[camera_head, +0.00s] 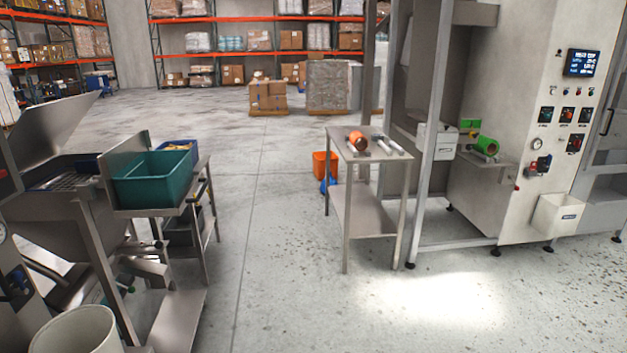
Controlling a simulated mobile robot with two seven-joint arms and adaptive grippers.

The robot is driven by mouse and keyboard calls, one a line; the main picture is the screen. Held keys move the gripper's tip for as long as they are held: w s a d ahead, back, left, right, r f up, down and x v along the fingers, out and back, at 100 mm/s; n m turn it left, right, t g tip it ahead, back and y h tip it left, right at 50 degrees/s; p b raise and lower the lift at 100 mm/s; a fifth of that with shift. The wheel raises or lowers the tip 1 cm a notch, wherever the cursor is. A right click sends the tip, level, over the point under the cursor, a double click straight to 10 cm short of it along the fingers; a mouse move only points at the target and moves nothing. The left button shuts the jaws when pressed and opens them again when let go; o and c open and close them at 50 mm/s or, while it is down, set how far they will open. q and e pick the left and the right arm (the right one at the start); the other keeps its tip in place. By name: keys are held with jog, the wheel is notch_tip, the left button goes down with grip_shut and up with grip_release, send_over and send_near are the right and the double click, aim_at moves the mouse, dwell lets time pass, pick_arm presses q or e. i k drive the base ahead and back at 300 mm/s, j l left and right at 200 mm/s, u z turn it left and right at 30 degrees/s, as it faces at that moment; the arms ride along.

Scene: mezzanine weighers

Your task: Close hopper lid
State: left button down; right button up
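A steel hopper (62,217) stands at the left of the head view. Its flat grey lid (50,128) is raised and tilted up, leaning back toward the upper left. A grille (68,181) shows in the hopper's open top below the lid. Neither of my grippers is in view, so their state and distance to the lid are hidden.
A steel stand with a teal bin (152,180) is right beside the hopper. A white bucket (78,332) is at the lower left. A steel table (362,150) and a control cabinet (556,120) stand at the right. The middle floor is clear.

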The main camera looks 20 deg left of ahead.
aim_at(41, 131)
jog(key=i+u, duration=0.4)
jog(key=i, duration=0.2)
jog(key=i+l+u, duration=0.2)
jog(key=i+u, duration=0.2)
jog(key=i, duration=0.25)
jog(key=i+l+u, duration=1.4)
jog(key=k+l, duration=0.1)
